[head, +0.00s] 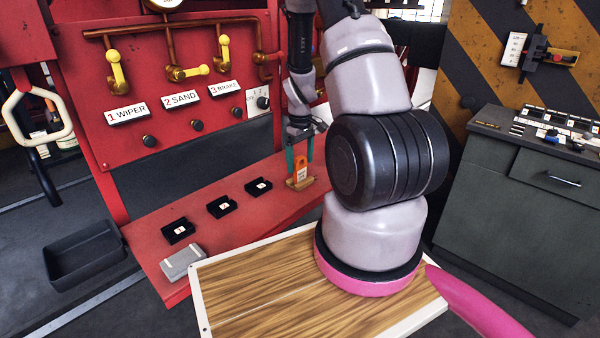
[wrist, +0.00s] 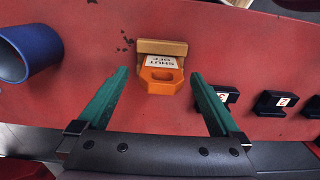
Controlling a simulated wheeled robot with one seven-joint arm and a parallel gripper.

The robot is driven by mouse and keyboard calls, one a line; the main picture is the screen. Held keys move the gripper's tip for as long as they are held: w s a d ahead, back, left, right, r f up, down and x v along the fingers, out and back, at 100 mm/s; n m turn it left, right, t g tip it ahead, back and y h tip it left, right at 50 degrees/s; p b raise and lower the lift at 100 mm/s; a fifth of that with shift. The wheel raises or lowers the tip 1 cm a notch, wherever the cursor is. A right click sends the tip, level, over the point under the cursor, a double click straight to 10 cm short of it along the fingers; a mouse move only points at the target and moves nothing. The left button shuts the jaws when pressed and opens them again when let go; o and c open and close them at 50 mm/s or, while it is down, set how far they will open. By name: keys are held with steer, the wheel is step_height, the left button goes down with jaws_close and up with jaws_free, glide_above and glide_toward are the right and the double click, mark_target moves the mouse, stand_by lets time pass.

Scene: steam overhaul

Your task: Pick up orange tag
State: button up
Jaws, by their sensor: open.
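The orange tag (wrist: 164,83) stands in a small wooden holder (wrist: 160,46) on the red bench. It has a hole in it and a white label that reads "SHUT OFF", upside down in the wrist view. In the head view the tag (head: 301,170) is right of the black holders, close to my arm. My gripper (wrist: 160,76) is open, with one green finger on each side of the tag and clear gaps between. In the head view my gripper (head: 300,160) reaches down at the tag from above. No contact with the tag shows.
Black numbered holders (head: 221,206) line the red bench (head: 160,250) to the left, with a grey block (head: 182,262) at its near end. A red panel with yellow valve levers (head: 118,72) rises behind.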

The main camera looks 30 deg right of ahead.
steer(key=shift+f, duration=1.35)
steer(key=shift+s, duration=0.1)
steer(key=c, duration=1.5)
steer(key=shift+o, duration=0.2)
step_height(320, 180, up, 10)
steer(key=shift+r, duration=0.1)
